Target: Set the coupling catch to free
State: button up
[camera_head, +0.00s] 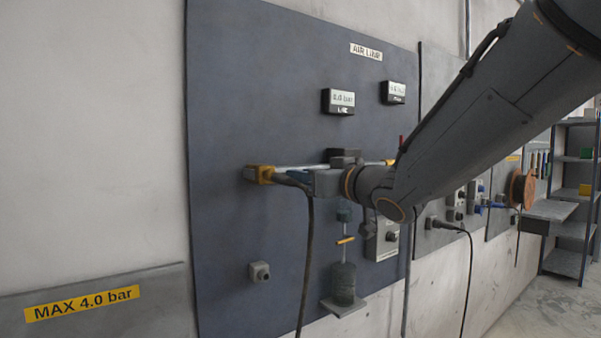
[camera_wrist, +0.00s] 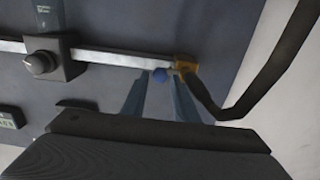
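A yellow end block (camera_head: 260,174) sits at the left end of a pale horizontal rail on the dark panel; it also shows in the wrist view (camera_wrist: 187,66). My gripper (camera_head: 290,177) is in front of the panel, close to the yellow block. Contact cannot be told. The head view hides the knob.
A black hose (camera_head: 308,245) hangs from beside the yellow block; it curves along the right in the wrist view. A grey fitting with a round knob (camera_wrist: 42,64) sits on the rail. A dark cylinder (camera_head: 343,283) stands on a small shelf below. Bare panel lies left.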

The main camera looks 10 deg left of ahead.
jog(key=shift+x, duration=0.8)
jog(key=shift+c, duration=0.3)
grip_shut()
